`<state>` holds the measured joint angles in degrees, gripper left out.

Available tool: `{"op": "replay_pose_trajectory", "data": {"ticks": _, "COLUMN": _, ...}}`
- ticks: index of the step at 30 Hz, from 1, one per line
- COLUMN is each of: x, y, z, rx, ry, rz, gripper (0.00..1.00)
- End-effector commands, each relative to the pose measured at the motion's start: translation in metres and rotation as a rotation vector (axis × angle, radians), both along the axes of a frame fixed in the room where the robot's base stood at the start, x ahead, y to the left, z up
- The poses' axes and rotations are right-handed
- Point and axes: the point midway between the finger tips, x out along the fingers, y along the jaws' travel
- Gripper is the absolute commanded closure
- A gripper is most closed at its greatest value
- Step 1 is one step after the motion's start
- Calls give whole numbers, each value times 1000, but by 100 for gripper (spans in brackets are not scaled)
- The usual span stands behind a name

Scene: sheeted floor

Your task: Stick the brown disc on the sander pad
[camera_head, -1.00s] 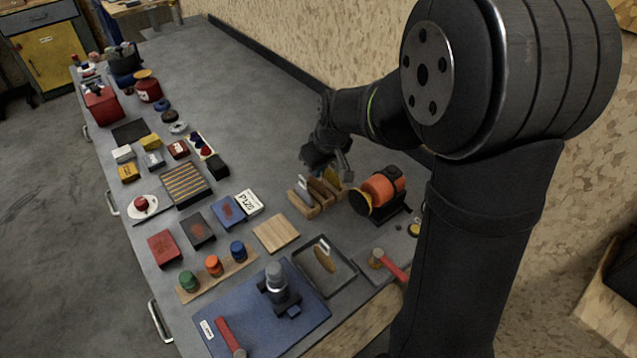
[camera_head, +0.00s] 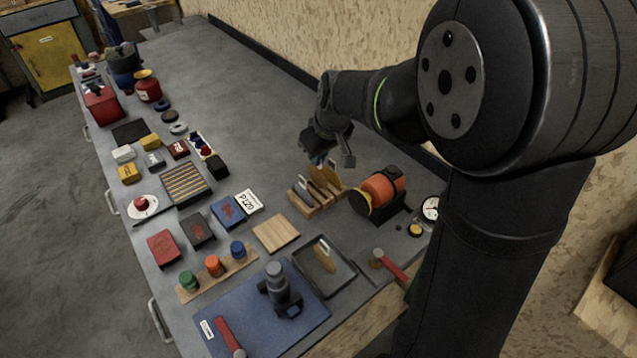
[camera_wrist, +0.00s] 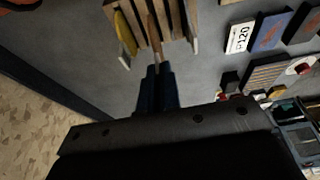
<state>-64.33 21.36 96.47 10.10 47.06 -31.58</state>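A slotted wooden rack (camera_head: 304,206) holds thin upright discs and also shows at the top of the wrist view (camera_wrist: 140,8). The brown disc (camera_head: 319,190) is in its middle, between a yellowish disc (camera_wrist: 125,34) and a grey one (camera_wrist: 190,30). My gripper (camera_head: 322,160) is just above and behind the rack. In the wrist view its dark fingers (camera_wrist: 158,70) point at the brown disc (camera_wrist: 155,34) with a very narrow gap; whether they touch it is unclear. The orange sander (camera_head: 382,188) lies right of the rack, its dark, yellow-rimmed pad (camera_head: 359,201) facing left.
A grey tray (camera_head: 345,276) with a brown oval piece, a wooden board (camera_head: 276,233) and a blue mat (camera_head: 240,308) with a grey tool lie nearer. A red-handled hammer (camera_head: 392,267) and a gauge (camera_head: 430,208) are near the sander. The bench behind the rack is clear.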

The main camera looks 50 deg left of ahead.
Motion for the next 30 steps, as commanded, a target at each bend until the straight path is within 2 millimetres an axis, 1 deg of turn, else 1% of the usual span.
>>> {"op": "replay_pose_trajectory", "data": {"ticks": 11, "x": 0, "y": 0, "z": 10, "rx": 2, "ry": -1, "rz": 0, "gripper": 100}}
{"op": "replay_pose_trajectory", "data": {"ticks": 22, "x": 0, "y": 0, "z": 43, "rx": 2, "ry": -2, "rz": -1, "gripper": 100}}
{"op": "replay_pose_trajectory", "data": {"ticks": 30, "x": 0, "y": 0, "z": 45, "rx": 0, "ry": -1, "rz": 0, "gripper": 100}}
